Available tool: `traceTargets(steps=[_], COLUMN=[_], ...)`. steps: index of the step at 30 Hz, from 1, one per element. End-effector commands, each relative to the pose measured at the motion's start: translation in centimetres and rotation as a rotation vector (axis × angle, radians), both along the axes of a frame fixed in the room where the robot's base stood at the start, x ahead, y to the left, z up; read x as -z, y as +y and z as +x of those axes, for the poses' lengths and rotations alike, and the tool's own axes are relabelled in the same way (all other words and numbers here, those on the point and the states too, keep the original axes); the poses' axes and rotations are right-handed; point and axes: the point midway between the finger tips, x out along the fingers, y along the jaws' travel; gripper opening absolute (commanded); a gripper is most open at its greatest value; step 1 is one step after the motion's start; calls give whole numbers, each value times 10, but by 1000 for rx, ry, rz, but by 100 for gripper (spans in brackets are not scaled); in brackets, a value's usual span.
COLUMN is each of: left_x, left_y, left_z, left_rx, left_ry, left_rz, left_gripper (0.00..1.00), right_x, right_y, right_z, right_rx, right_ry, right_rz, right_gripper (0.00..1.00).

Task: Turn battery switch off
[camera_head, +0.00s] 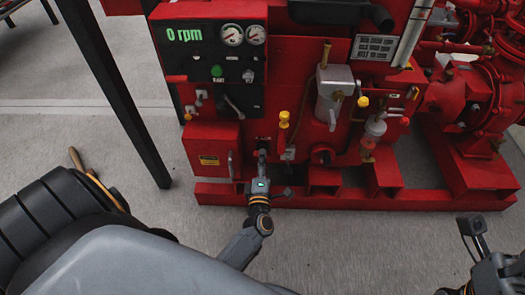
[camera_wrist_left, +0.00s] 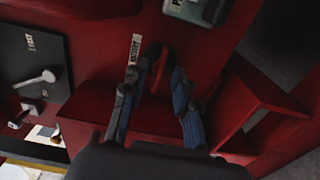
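In the wrist view a red switch handle (camera_wrist_left: 160,66) stands out from the red panel, beside a small white label (camera_wrist_left: 135,48). I take it to be the battery switch. My left gripper (camera_wrist_left: 159,76) is open, with one finger on each side of the handle. I cannot tell whether either finger touches it. In the head view my left gripper (camera_head: 263,158) is at the front of the red pumpset, low and near the middle, and largely covers the switch. My right gripper (camera_head: 462,255) is at the lower right, fingers apart, empty and away from the pumpset.
A black control panel (camera_head: 205,70) showing "0 rpm" is above left of the switch. The red base frame (camera_head: 350,198) runs below. Grey floor is clear in front.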

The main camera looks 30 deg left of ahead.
Motion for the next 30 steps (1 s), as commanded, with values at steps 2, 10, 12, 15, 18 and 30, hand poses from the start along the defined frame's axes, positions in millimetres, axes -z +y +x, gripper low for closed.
traceTargets(steps=[2, 10, 12, 15, 18, 30], left_x=[1, 0, 0, 0, -1, -1], left_y=[-8, -28, -30, -31, -31, -32], left_z=[-14, -46, -49, -51, -51, -49], left_rx=[0, 1, 0, 0, 0, 9], left_ry=[3, 2, 2, 0, 0, 3], left_rz=[-2, 1, 1, 1, 1, 5], left_gripper=[29, 29, 29, 29, 29, 29], right_x=[0, -1, -1, -1, -1, -1], right_y=[0, 0, 0, 0, 0, 0], right_z=[0, -1, -1, -1, -1, -1], right_rx=[0, -1, -1, -1, -1, 0], right_ry=[-1, -3, -3, -4, -4, -4], right_rz=[0, 1, 1, 1, 1, 1], right_gripper=[40, 40, 40, 40, 40, 40])
